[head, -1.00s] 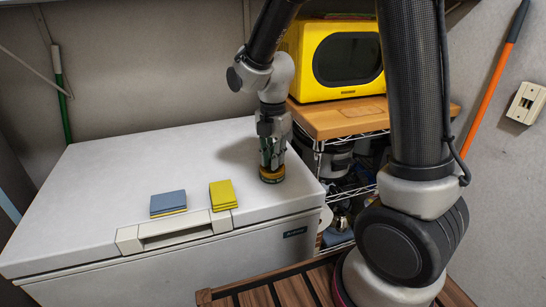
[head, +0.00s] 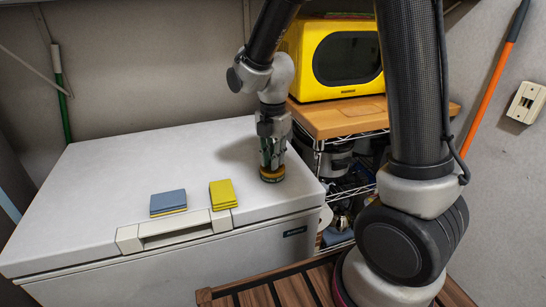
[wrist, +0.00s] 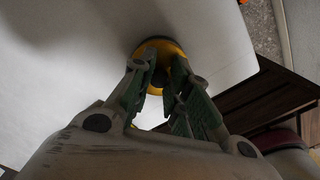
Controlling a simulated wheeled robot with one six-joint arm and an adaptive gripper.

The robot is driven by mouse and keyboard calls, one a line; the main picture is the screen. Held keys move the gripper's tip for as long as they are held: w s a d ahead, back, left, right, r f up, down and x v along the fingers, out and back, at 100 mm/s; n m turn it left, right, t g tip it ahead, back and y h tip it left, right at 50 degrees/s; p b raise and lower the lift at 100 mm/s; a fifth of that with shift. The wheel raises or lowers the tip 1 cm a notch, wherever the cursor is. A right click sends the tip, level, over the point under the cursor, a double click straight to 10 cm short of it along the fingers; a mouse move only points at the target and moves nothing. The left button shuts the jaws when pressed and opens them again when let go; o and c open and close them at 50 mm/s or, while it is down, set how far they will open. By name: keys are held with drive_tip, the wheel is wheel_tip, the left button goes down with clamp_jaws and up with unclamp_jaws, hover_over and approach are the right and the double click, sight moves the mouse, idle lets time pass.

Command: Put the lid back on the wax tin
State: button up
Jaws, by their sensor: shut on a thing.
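The wax tin (head: 272,179) is a small, round, yellow-amber thing on the white freezer top, near its right end. My gripper (head: 272,165) points straight down over it, with its fingertips at the top of the tin. In the wrist view, a round yellow rim with a darker middle (wrist: 160,43) shows beyond the fingertips (wrist: 163,66). The fingers are shut on a round piece, which looks like the lid, held at the tin. The fingers hide most of it, so I cannot tell whether the lid sits flush.
A blue-grey sponge (head: 168,203) and a yellow sponge (head: 222,194) lie left of the tin on the white freezer (head: 110,180). A wire shelf with a wooden top (head: 340,118) and yellow microwave (head: 335,58) stands at right. The freezer top's left part is clear.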

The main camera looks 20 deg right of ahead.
idle(0.4)
drive_tip(key=o, duration=1.4)
drive_tip(key=shift+r, duration=3.45)
clamp_jaws()
drive_tip(key=shift+f, duration=0.1)
drive_tip(key=shift+f, duration=2.8)
